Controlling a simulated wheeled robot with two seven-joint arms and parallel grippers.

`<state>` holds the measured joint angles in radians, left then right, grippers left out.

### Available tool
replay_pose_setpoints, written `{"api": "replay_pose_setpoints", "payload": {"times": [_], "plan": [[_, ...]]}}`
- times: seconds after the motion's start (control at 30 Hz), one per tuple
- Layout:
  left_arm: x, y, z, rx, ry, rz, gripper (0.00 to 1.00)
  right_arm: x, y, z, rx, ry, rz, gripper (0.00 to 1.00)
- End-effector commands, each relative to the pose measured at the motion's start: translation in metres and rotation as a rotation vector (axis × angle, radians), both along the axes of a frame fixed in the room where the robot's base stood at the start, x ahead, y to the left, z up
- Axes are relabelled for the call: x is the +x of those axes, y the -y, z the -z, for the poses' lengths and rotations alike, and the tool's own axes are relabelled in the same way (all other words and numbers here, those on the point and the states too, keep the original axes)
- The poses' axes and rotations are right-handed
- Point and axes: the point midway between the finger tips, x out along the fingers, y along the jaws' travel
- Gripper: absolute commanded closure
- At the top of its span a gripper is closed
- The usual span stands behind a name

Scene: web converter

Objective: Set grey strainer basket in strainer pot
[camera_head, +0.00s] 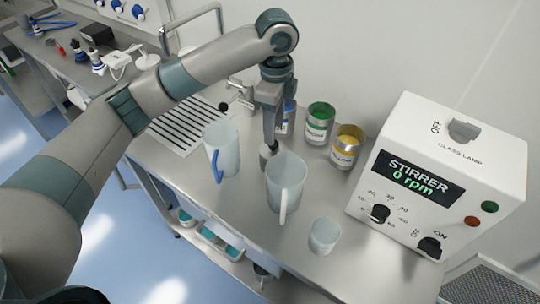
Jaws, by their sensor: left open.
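My left gripper (270,138) reaches down over the steel bench from above, its fingers pointing at the bench. It is open. A small grey round thing (266,153) shows at its fingertips, partly hidden behind the white-handled jug; I cannot tell whether it is the grey strainer basket. I cannot make out a strainer pot for certain. The white-handled translucent jug (286,180) stands just in front of the gripper, and a blue-handled jug (224,148) stands to its left. My right gripper is not in view.
A small translucent beaker (324,236) stands nearer the front. A green can (319,124) and a yellow can (346,147) stand behind right. The white stirrer box (445,165) fills the right. The bench's front left is bare.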

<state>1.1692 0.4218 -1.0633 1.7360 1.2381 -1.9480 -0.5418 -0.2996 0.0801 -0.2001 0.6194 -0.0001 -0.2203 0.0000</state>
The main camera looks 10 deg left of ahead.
Motion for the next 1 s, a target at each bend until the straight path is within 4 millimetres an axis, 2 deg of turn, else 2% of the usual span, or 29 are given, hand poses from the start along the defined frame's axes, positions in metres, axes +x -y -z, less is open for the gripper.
{"api": "replay_pose_setpoints", "payload": {"times": [0.27, 0.43, 0.6, 1.0], "plan": [[0.001, -0.001, 0.009, 0.0, -0.003, -0.002, 0.55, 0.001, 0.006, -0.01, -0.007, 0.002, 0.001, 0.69], [0.004, -0.004, 0.028, 0.001, -0.004, -0.003, 0.55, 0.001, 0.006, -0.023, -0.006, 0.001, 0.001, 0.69], [0.004, -0.003, 0.047, 0.0, -0.001, -0.001, 0.55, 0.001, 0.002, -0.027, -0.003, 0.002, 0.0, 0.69], [0.005, -0.003, 0.052, 0.0, 0.001, -0.001, 0.55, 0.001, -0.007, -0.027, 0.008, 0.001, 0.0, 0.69]]}}
